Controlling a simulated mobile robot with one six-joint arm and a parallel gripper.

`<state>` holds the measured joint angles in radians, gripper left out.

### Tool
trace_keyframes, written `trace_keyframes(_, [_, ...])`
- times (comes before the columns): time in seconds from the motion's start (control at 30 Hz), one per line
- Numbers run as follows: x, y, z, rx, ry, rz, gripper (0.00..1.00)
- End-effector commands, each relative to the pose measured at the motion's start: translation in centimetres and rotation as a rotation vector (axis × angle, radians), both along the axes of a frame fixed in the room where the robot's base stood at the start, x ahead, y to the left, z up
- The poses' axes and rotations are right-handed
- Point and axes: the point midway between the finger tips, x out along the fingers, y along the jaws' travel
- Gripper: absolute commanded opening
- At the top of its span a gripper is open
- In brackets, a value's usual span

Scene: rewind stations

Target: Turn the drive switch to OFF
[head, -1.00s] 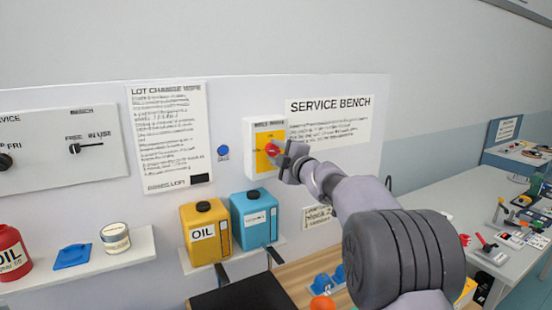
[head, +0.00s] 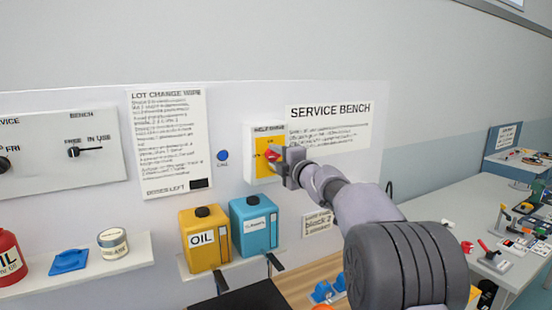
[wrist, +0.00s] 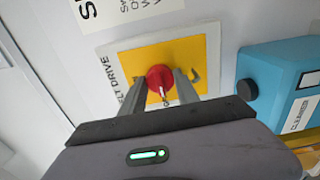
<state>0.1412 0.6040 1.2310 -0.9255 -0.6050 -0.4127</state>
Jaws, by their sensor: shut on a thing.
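The drive switch is a red rotary knob (wrist: 160,80) on a yellow plate (wrist: 188,52) set in a white box (head: 250,158) on the wall panel. In the wrist view the label beside it reads "BELT DRIVE". My gripper (wrist: 159,88) is shut on the red knob, one finger on each side of it. A pale pointer mark shows on the knob, towards the gripper side. In the head view my gripper (head: 280,160) covers part of the knob and plate, and the position words are too small or hidden to read surely.
A blue call button (head: 222,155) is left of the box. A yellow oil can (head: 204,238) and a blue cleaner can (head: 254,222) stand on a shelf below. A bench (head: 320,268) lies lower down. The wall above is clear.

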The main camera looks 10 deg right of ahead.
Motion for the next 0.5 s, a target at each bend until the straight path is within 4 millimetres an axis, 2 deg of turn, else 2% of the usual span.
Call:
trace_keyframes(0.07, [0.0, 0.01, -0.06, -0.001, 0.001, 0.001, 0.0])
trace_keyframes(0.1, [0.0, 0.01, -0.06, -0.001, 0.001, 0.001, 0.39])
trace_keyframes(0.2, [0.0, 0.01, -0.06, -0.001, 0.001, 0.0, 0.59])
trace_keyframes(0.5, [0.01, 0.01, -0.1, 0.006, 0.004, 0.0, 0.59])
